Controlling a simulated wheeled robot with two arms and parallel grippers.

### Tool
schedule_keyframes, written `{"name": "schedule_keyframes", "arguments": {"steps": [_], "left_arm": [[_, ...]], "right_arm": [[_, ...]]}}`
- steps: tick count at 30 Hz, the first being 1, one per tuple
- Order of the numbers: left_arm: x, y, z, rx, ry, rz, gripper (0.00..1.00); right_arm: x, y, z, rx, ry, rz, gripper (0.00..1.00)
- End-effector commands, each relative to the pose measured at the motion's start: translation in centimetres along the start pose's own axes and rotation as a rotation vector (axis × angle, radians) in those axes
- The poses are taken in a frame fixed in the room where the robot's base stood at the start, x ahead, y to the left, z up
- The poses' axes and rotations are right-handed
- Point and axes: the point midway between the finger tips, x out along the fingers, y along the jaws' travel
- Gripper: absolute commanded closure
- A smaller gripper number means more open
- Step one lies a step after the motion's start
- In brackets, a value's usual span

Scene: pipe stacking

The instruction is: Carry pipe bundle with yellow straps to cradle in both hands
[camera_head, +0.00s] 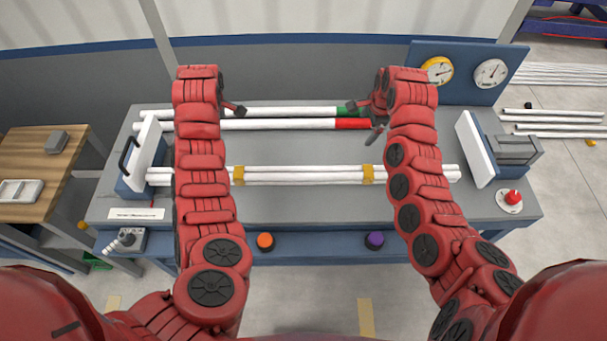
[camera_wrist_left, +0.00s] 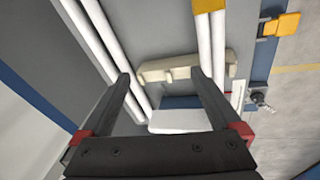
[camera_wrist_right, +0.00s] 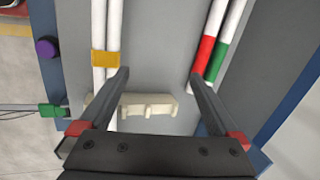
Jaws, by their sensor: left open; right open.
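The pipe bundle with yellow straps (camera_head: 303,175) lies across the middle of the bench, its white pipes partly hidden by my arms. In the left wrist view, the bundle (camera_wrist_left: 204,45) crosses the right end of a notched beige support (camera_wrist_left: 158,70), apparently part of the cradle. In the right wrist view, the bundle (camera_wrist_right: 105,35) crosses the left end of a similar beige support (camera_wrist_right: 152,104). My left gripper (camera_wrist_left: 158,76) is open and empty above the bench, mostly hidden behind its arm in the head view. My right gripper (camera_head: 364,120) is open and empty, behind the bundle.
White pipes with a green end (camera_head: 347,111) and a red end (camera_head: 352,124) lie at the back of the bench. Upright white plates (camera_head: 143,150) (camera_head: 474,146) stand at both sides. A gauge panel (camera_head: 463,73) is at back right. A red button (camera_head: 512,197) sits at right.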

Motion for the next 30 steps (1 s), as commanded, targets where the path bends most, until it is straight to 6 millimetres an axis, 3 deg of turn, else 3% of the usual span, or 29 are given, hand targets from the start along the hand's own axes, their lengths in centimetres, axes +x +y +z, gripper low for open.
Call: {"name": "schedule_keyframes", "arguments": {"steps": [1,5,10,20,30], "left_arm": [[-1.3,-1.0,0.8,-0.055,-0.046,-0.061,0.03],[-3.5,-3.8,2.5,-0.154,-0.130,-0.202,0.03],[-4.5,-4.9,3.2,-0.191,-0.162,-0.260,0.03],[-4.1,-5.0,3.1,-0.190,-0.157,-0.258,0.03],[-0.3,-5.9,3.6,-0.187,-0.155,-0.259,0.03]], "right_arm": [[-1.3,1.2,-0.6,0.027,0.015,0.071,0.03],[-3.5,4.4,-1.2,0.088,0.049,0.229,0.03],[-4.6,5.7,-1.4,0.115,0.067,0.292,0.03],[-4.2,5.7,-1.3,0.114,0.063,0.288,0.03],[-0.4,6.8,-1.3,0.115,0.061,0.289,0.03]]}}
